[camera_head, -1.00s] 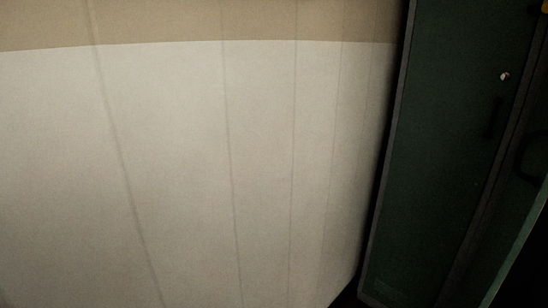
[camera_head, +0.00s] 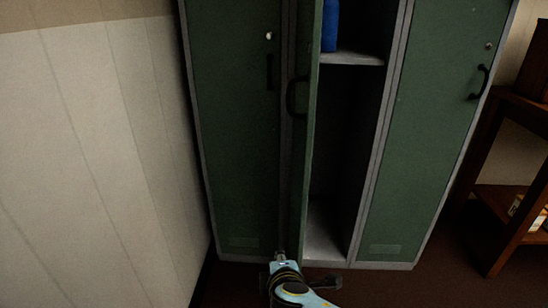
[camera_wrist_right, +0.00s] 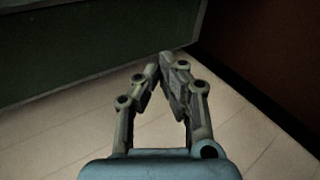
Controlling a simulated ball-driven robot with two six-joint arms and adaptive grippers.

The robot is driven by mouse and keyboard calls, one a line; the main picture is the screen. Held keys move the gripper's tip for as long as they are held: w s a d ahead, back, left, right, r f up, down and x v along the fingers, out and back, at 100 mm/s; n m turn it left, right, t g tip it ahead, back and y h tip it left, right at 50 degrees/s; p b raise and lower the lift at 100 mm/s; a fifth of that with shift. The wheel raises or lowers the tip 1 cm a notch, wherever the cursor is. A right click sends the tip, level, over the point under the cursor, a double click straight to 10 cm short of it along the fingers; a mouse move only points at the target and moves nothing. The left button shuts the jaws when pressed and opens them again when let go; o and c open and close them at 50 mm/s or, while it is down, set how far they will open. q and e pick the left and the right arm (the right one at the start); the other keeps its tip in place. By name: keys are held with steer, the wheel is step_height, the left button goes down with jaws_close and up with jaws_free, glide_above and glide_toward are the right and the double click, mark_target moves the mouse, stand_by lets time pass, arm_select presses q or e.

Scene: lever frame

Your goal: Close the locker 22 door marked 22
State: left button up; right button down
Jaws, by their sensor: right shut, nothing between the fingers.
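The open green locker door (camera_head: 311,130) stands in the middle of the head view, swung out and seen almost edge-on. Its dark handle (camera_head: 291,96) is on the left of that edge. The opened compartment (camera_head: 340,150) shows a shelf and a blue item. No number 22 is readable. My right gripper (camera_wrist_right: 159,68) is shut and empty in the right wrist view, with a dark green panel (camera_wrist_right: 90,45) beyond its fingertips. A light blue arm part of mine shows low in the head view, near the door's bottom. My left gripper is not in view.
A shut green locker door (camera_head: 235,130) stands left of the open one, another (camera_head: 430,140) right of it. A wooden shelf unit (camera_head: 505,180) stands at far right. Pale wall panelling (camera_head: 90,150) is at left. Dark floor (camera_head: 440,270) is clear in front of the right locker.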

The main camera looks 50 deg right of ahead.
steer(key=w+d+r+m+t+h, duration=0.1)
steer(key=w+r+t+h, duration=0.2)
steer(key=r, duration=1.2)
steer(key=w+d+r+m+t+h, duration=0.1)
steer(key=w+r+h, duration=0.3)
steer(key=r, duration=1.1)
steer(key=w+d+y, duration=0.1)
steer(key=w+d, duration=0.6)
steer(key=w, duration=0.1)
steer(key=s, duration=0.1)
steer(key=s+d, duration=0.1)
steer(key=s, duration=0.1)
steer(key=shift+s+d+f+p, duration=0.2)
steer(key=shift+d+p, duration=0.1)
steer(key=shift+p, duration=0.05)
